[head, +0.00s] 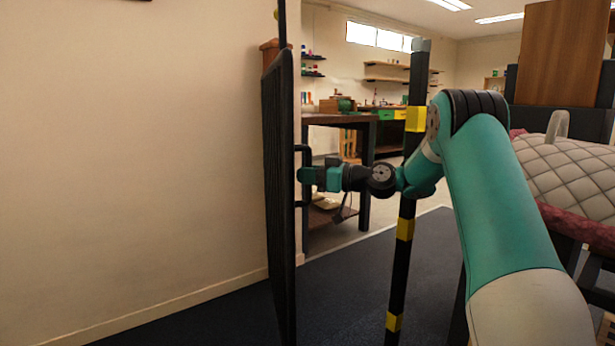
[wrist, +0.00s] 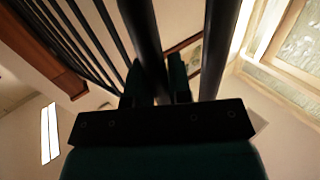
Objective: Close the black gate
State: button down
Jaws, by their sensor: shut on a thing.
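The black gate (head: 279,200) stands nearly edge-on at left centre in the head view, close to the wall. Its black pull handle (head: 303,149) sticks out from the side facing right. My gripper (head: 303,174) is level with the middle of that handle and shut on it. In the wrist view my gripper's two fingers (wrist: 156,85) stand on either side of a dark upright bar (wrist: 142,35), which is the handle. More dark gate bars (wrist: 216,45) show behind and to the left. The exact contact between fingers and handle is partly hidden.
A black post with yellow bands (head: 404,229) stands right of the gate, by my arm. A quilted saddle pad (head: 567,170) lies on a stand at the right. A workbench (head: 340,118) is behind. Dark floor between gate and post looks clear.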

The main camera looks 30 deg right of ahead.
jog(key=shift+s+a+r, duration=0.1)
jog(key=shift+s+a, duration=0.05)
jog(key=shift+a, duration=0.15)
jog(key=c, duration=1.2)
grip_release()
jog(key=shift+s+r, duration=0.1)
jog(key=shift+o, duration=0.7)
jog(key=shift+d, duration=0.1)
notch_tip(320, 180, up, 20)
jog(key=p, duration=0.7)
